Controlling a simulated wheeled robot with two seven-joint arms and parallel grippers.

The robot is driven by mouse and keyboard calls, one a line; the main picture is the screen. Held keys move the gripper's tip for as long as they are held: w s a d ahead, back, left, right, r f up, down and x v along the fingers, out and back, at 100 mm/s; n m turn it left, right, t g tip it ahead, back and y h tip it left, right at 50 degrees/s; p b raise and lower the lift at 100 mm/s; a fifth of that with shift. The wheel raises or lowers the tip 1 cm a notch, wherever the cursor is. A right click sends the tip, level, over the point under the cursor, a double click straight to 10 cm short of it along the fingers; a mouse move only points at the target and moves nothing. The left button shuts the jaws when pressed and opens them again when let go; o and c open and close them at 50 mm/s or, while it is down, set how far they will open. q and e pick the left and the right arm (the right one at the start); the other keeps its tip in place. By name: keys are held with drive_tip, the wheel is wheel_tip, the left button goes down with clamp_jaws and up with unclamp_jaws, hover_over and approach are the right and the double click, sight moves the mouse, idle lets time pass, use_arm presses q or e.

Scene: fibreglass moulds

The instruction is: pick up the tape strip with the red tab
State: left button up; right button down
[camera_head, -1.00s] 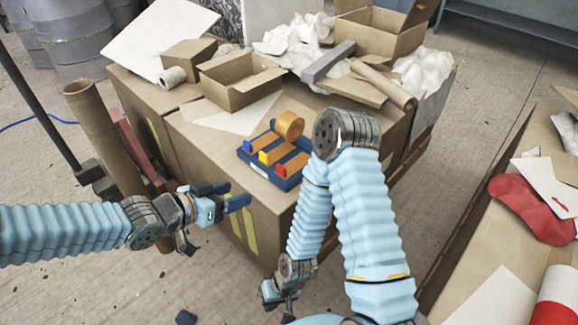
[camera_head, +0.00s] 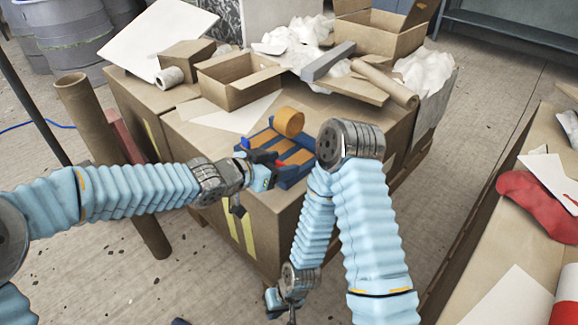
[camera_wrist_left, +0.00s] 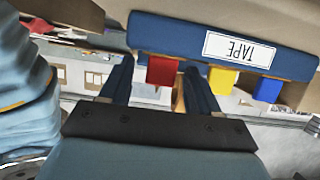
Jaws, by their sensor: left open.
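The blue tape holder (camera_head: 294,180) lies on the cardboard-topped crate, with orange-brown tape strips and a tape roll (camera_head: 289,122). The red tab (camera_head: 278,163) shows at its near edge just beyond my left gripper (camera_head: 266,153). In the left wrist view, the red tab (camera_wrist_left: 162,70) hangs from the holder's edge between the open, blue fingers of my left gripper (camera_wrist_left: 157,72), apparently untouched. The yellow tab (camera_wrist_left: 222,80) and blue tab (camera_wrist_left: 267,88) are to its right. My right gripper (camera_head: 282,302) hangs low beside the crate; its jaws are unclear.
An open cardboard box (camera_head: 240,80), a grey bar (camera_head: 328,61) and a cardboard tube (camera_head: 385,84) lie behind the holder. A tall brown tube (camera_head: 88,100) stands left, near my left arm. Another surface with a red piece (camera_head: 538,207) is at right.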

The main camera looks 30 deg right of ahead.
use_arm(q)
drive_tip(key=shift+d+f, duration=0.1)
drive_tip(key=shift+d, duration=0.1)
drive_tip(key=c, duration=1)
